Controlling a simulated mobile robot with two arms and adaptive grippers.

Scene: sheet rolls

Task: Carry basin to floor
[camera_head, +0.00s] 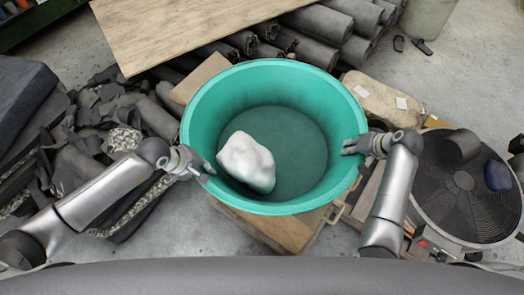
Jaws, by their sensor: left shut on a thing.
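The green round basin (275,204) is upright in the middle of the head view. A white lumpy object (246,162) lies inside it, left of centre. My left gripper (203,168) is shut on the basin's rim at the left side. My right gripper (350,146) is at the right rim, with its fingers over the inner wall. Whether its fingers are closed on the rim is unclear. The basin's underside is hidden, so I cannot tell if it rests on the wooden surface below.
A wooden box or board (285,230) shows under the basin's front. A large round fan (465,190) stands at right. Dark rolls (318,52) and a wooden sheet (170,28) lie behind. Scraps (80,170) cover the left floor. Bare floor (170,235) shows at front left.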

